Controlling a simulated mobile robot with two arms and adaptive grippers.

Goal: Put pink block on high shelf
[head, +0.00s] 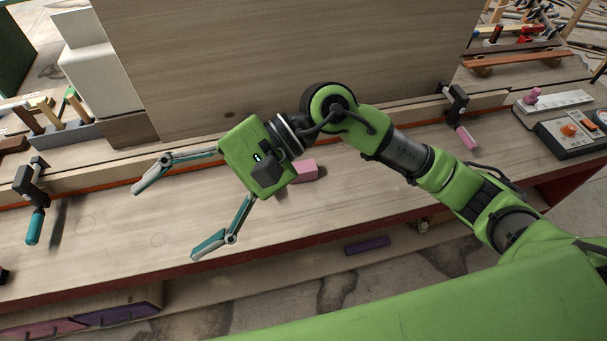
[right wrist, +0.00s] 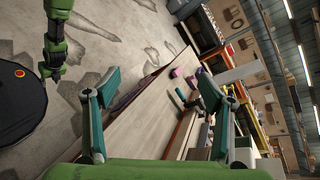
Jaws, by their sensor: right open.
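A pink block (head: 306,170) lies on the wooden workbench (head: 330,205), beside the base of the tall wooden panel. My right gripper (head: 168,220) is open and empty above the bench. Its body partly covers the block, and its fingers point left, away from it. In the right wrist view the open fingers (right wrist: 158,88) frame the bench, with small pink and purple things beyond them that I cannot identify. I cannot make out which surface is the high shelf. My left gripper is not clearly visible.
A tall wooden panel (head: 280,55) stands at the back of the bench. A clamp with a teal handle (head: 35,225) is at the left, and one with a pink handle (head: 466,138) at the right. A control box (head: 570,130) sits at the right end. The bench's front left is clear.

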